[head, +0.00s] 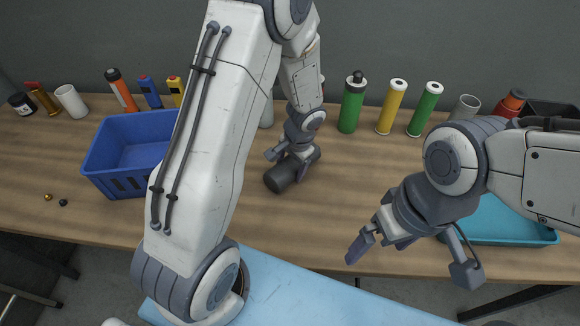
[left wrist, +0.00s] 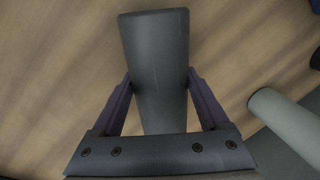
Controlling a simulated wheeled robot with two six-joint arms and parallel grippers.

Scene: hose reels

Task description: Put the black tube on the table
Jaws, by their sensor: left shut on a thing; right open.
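The black tube (head: 281,178) lies on its side at the middle of the wooden table (head: 340,205), or just above it; I cannot tell whether it touches. My left gripper (head: 291,160) reaches down over the tube and is shut on it. In the left wrist view the black tube (left wrist: 158,60) sits between both fingers, with wood behind it. My right gripper (head: 408,262) is open and empty, above the table's front edge at the right.
A blue basket (head: 110,150) stands left of the tube, partly behind my left arm. A teal tray (head: 490,222) lies at the right under my right arm. Green and yellow bottles (head: 391,106) line the back edge. Small balls (head: 48,197) lie at the front left.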

